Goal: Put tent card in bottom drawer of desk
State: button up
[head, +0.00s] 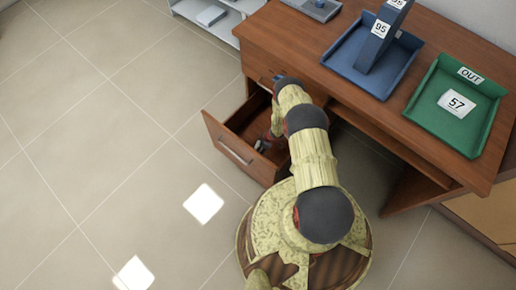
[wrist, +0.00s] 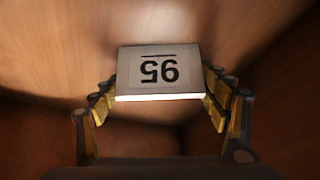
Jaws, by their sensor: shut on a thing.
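The tent card (wrist: 158,72), white with an upside-down black "95", sits between the two fingers of my gripper (wrist: 160,88) in the wrist view. My gripper is shut on it, with brown wood surfaces around. In the head view my gripper (head: 263,146) is low at the open drawer (head: 228,146) of the brown desk (head: 292,48), and my arm hides part of the drawer. The card cannot be made out there. Whether it touches the drawer floor cannot be told.
On the desk top stand a blue tray (head: 345,77) with a tall blue thing (head: 376,48) labelled "95", and a green "OUT" tray (head: 482,112) with a "57" card (head: 457,103). A grey shelf (head: 222,30) stands behind. The tiled floor at left is clear.

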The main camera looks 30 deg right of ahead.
dwell(0.3)
jog(key=o, duration=1.2)
jog(key=shift+o, duration=0.2)
jog(key=shift+r, duration=0.1)
jog(key=p+v, duration=0.6)
jog(key=v, duration=0.6)
